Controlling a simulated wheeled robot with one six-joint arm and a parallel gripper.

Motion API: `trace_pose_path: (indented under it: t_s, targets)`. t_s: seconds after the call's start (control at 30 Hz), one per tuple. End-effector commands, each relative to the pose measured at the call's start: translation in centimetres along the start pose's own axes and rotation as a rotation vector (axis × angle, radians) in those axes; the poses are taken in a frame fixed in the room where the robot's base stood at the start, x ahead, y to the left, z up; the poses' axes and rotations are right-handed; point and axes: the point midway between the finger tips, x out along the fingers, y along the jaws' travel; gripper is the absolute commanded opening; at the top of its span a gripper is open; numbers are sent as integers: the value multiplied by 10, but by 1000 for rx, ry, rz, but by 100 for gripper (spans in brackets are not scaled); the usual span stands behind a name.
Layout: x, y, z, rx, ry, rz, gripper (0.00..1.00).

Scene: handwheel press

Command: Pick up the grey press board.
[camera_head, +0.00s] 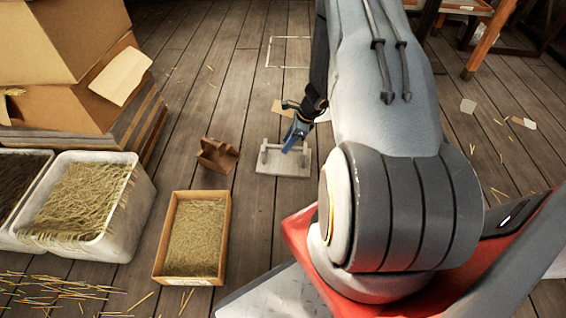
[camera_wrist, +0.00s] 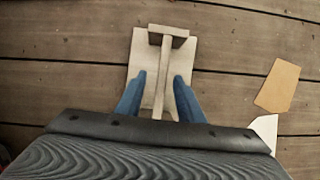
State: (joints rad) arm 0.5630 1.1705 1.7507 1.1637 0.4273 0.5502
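The grey press board (camera_head: 284,166) lies flat on the wooden floor, with a raised bar held between two upright end pieces. In the wrist view the board (camera_wrist: 143,52) shows with its bar (camera_wrist: 163,65) running away from me between my fingers. My gripper (camera_head: 297,140) is over the board, its blue fingers pointing down. In the wrist view the gripper (camera_wrist: 158,85) is open, one finger on each side of the bar with gaps visible. I cannot tell how far the fingertips are above the board.
A straw-filled wooden box (camera_head: 195,238) and a white straw bin (camera_head: 83,205) are further left. Large cartons (camera_head: 75,60) are stacked behind them. A white outlined rectangle (camera_head: 289,38) marks the floor beyond the board.

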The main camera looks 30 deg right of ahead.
Motion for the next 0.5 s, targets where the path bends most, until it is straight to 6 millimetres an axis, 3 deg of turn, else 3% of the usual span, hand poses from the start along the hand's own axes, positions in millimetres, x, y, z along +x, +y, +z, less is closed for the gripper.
trace_pose_path:
  t_s: [0.2,0.5]
  targets:
    - [24,-1,-2,7,0,0,34]
    - [44,-3,-2,5,0,-1,34]
